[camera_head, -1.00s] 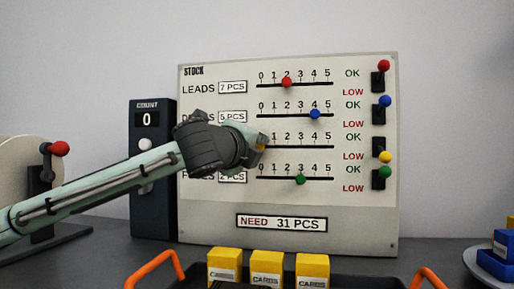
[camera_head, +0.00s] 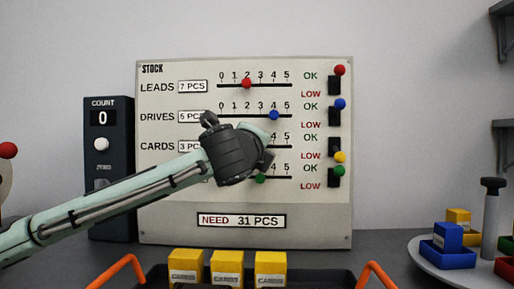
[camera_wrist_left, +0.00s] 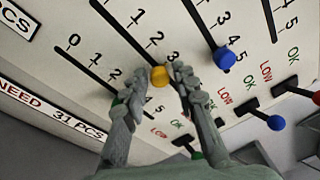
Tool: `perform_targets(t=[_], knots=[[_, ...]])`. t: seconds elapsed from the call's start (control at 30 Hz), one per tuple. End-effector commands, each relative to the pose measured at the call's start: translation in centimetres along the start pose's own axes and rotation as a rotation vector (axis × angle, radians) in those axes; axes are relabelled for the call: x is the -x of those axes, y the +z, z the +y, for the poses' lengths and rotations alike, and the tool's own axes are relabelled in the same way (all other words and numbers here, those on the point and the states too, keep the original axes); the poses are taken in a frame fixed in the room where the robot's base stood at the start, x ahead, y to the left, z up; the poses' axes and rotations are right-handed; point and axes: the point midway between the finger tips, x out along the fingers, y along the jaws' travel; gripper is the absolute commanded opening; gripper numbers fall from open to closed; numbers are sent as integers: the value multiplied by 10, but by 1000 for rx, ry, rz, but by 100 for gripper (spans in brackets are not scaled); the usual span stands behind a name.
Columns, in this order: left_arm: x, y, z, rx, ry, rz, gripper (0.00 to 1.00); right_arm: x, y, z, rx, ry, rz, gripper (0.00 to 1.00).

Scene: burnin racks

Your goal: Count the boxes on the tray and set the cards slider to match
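My left gripper (camera_wrist_left: 161,72) is shut on the knob, with a finger on either side; in the head view my left gripper (camera_head: 268,152) covers part of the cards and lowest tracks. Three yellow CARDS boxes, left (camera_head: 185,265), middle (camera_head: 226,267) and right (camera_head: 270,268), stand in the tray with orange handles (camera_head: 118,271). My right gripper is out of view.
The red (camera_head: 247,83), blue (camera_head: 274,115) and green (camera_head: 260,179) knobs are on other tracks. The yellow lever (camera_head: 340,157) is down at LOW. A count box (camera_head: 110,160) reads 0. A round platter (camera_head: 430,260) with coloured boxes stands right.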

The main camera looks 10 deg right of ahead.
Motion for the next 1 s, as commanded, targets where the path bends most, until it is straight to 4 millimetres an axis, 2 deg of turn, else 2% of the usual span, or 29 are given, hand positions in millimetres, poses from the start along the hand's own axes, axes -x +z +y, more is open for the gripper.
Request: perform_targets(t=[0.33, 0.47, 0.57, 0.8, 1.0], knots=[[1, 0, 0, -1, 1, 0, 40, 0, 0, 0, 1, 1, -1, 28], [10, 0, 0, 0, 0, 1, 40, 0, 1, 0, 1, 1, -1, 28], [27, 0, 0, -1, -1, 1, 40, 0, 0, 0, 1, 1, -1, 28], [79, 0, 0, -1, -1, 2, 40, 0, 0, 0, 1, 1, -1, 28], [110, 0, 0, -1, 0, 0, 40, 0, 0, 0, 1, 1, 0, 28]])
